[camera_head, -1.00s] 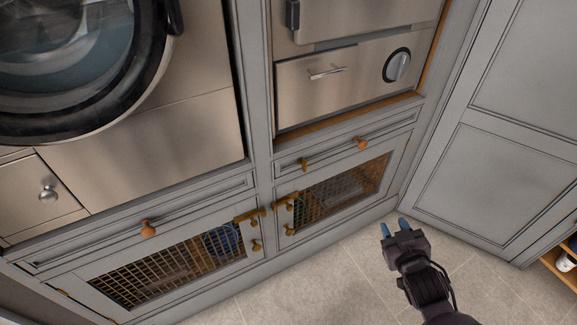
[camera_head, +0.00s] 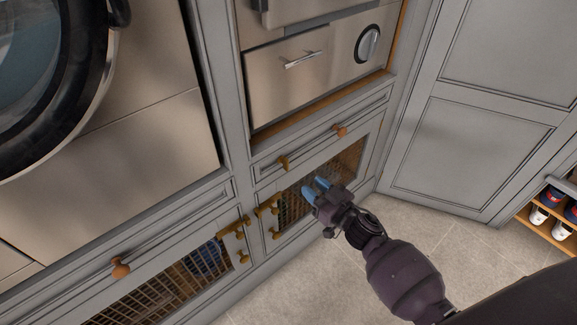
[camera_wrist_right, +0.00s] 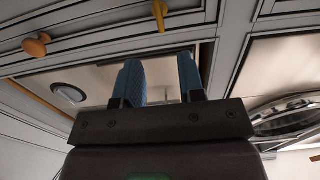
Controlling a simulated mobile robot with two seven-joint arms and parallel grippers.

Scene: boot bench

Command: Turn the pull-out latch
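A small brass latch (camera_head: 283,163) sits on the narrow pull-out front (camera_head: 310,149) under the steel appliance, left of a copper knob (camera_head: 341,131). In the right wrist view the brass latch (camera_wrist_right: 159,14) is at the top edge, with the copper knob (camera_wrist_right: 36,44) to its left. My right gripper (camera_head: 314,187) is open and empty, with blue fingers apart. It is in front of the mesh door below the pull-out, lower right of the latch and apart from it. It also shows in the right wrist view (camera_wrist_right: 160,65). My left gripper is not in view.
More brass fittings (camera_head: 268,220) stick out from the mesh doors left of my right gripper. A round washer door (camera_head: 50,80) is at the upper left. A tall grey panel (camera_head: 470,150) and a shoe shelf (camera_head: 545,225) are on the right. The tiled floor is clear.

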